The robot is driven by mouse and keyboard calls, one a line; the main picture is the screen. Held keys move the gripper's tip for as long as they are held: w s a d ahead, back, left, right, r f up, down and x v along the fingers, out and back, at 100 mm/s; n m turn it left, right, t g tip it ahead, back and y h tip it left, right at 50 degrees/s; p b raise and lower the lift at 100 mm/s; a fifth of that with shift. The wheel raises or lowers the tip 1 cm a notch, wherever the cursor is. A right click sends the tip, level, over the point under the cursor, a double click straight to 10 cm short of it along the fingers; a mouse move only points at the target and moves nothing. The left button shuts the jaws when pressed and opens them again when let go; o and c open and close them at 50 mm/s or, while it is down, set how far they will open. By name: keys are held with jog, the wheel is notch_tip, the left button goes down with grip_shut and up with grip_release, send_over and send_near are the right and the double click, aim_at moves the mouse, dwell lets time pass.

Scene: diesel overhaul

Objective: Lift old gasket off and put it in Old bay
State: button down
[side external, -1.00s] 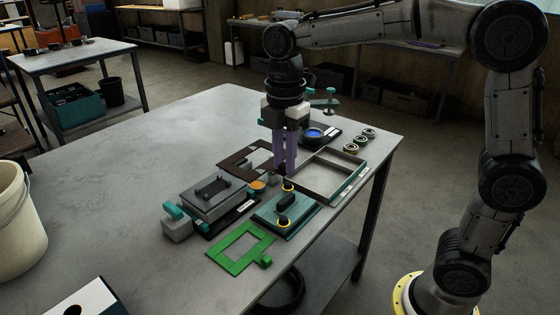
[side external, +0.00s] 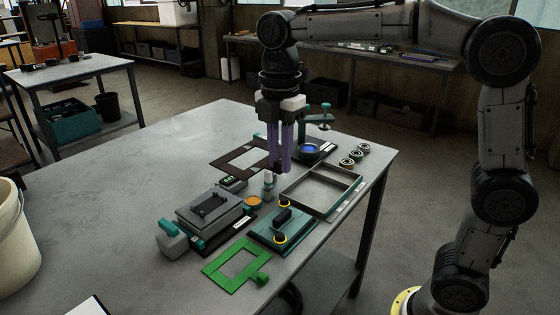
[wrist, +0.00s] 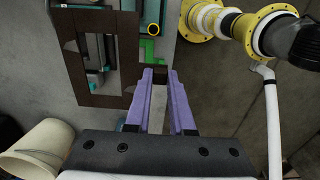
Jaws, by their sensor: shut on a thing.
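The old gasket (side external: 226,163) is a dark brown rectangular frame with an open middle. My gripper (side external: 281,167) is shut on its tab at the right end and holds it above the bench, roughly level. In the wrist view the old gasket (wrist: 91,90) lies left of the fingers, with its tab between the fingertips (wrist: 158,76). A shallow two-compartment tray (side external: 297,199) stands to the right of my gripper. It has pale labels on its outer edge, too small to read, so I cannot tell which compartment is Old. A green gasket (side external: 216,276) lies flat near the bench's front edge.
A teal block with yellow-ringed knobs (side external: 283,228) sits in front of the tray. Several metal rings (side external: 354,155) lie at the right. The bench's left side is clear.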

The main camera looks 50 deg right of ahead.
notch_tip(320, 180, up, 5)
jog(key=shift+w+f, duration=0.1)
jog(key=shift+f, duration=0.05)
jog(key=d, duration=2.6)
jog(key=shift+w+a+f, duration=0.1)
jog(key=shift+a+f, duration=0.05)
jog(key=shift+f, duration=12.9)
jog(key=c, duration=0.7)
grip_release()
